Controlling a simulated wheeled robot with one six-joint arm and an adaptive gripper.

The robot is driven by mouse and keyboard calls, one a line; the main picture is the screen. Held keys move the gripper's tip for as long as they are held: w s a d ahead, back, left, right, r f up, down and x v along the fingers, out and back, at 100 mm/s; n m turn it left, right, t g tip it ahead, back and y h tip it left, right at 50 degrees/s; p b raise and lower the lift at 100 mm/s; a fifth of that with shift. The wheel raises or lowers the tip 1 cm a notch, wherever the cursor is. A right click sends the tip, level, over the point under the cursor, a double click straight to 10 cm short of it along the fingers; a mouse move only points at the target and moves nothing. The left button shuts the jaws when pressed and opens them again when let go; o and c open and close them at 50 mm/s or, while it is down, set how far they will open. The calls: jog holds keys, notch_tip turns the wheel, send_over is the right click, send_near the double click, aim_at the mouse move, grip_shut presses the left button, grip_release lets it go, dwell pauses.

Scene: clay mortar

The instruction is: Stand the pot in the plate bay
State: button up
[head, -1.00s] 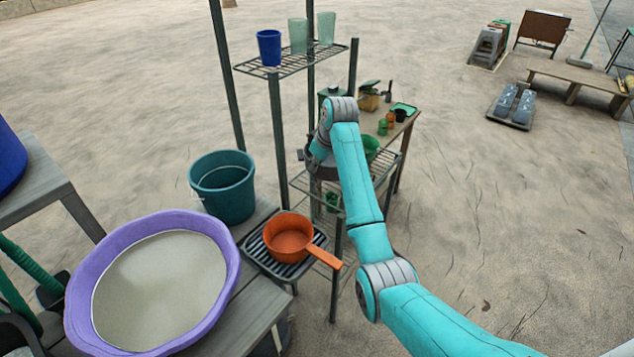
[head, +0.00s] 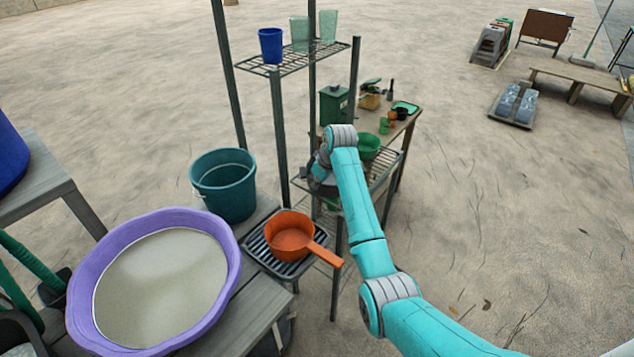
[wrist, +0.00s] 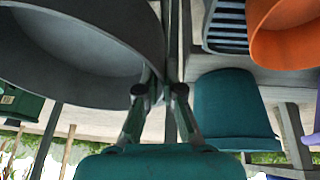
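A large dark grey pot (wrist: 75,55) fills the left of the wrist view, its rounded wall and wide opening showing. My gripper (wrist: 165,75) appears shut on the pot's rim at its right side; the exact contact is hard to see. In the head view the pot (head: 321,188) shows only in part below my wrist, at the middle wire shelf (head: 385,166) of the rack. My arm hides much of it, and I cannot tell whether it touches the shelf. I cannot clearly make out the plate bay.
A teal bucket (head: 224,190) and a purple basin (head: 80,290) stand left. A green bowl (head: 368,147) is behind my wrist. Rack posts (head: 280,140) stand close by.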

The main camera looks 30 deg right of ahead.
jog(key=o, duration=0.4)
jog(key=shift+c, duration=0.2)
jog(key=shift+r, duration=0.1)
jog(key=v, duration=1.2)
